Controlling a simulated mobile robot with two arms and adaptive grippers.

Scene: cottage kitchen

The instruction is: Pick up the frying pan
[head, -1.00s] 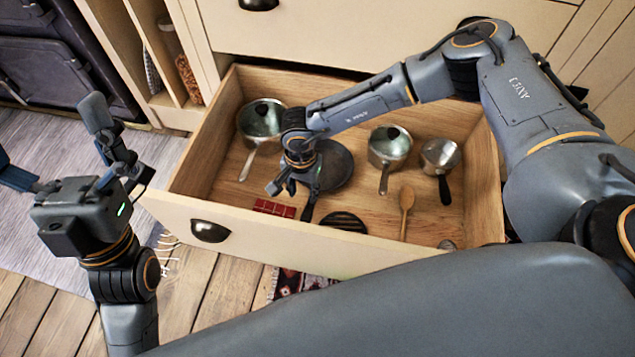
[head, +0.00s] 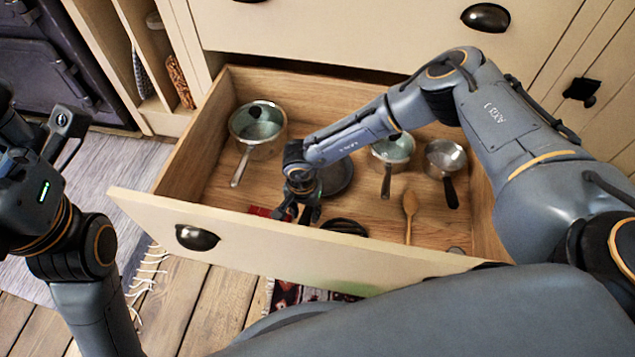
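The dark frying pan (head: 337,178) lies in the open drawer, partly hidden behind my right forearm and gripper. Its handle points toward the drawer front, and only a short dark part of it shows by the fingers. My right gripper (head: 299,212) points down over the handle. Its fingers look spread, with the handle between or just beside them; contact cannot be made out. My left gripper (head: 38,125) is at the left edge, outside the drawer, open and empty, and partly cut off by the frame.
The wooden drawer (head: 290,258) also holds a large lidded pot (head: 257,130), a smaller lidded pot (head: 393,150), a saucepan (head: 445,158), a wooden spoon (head: 409,208), a red item (head: 258,212) and a dark round striped item (head: 345,226). Its front panel stands close to my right gripper.

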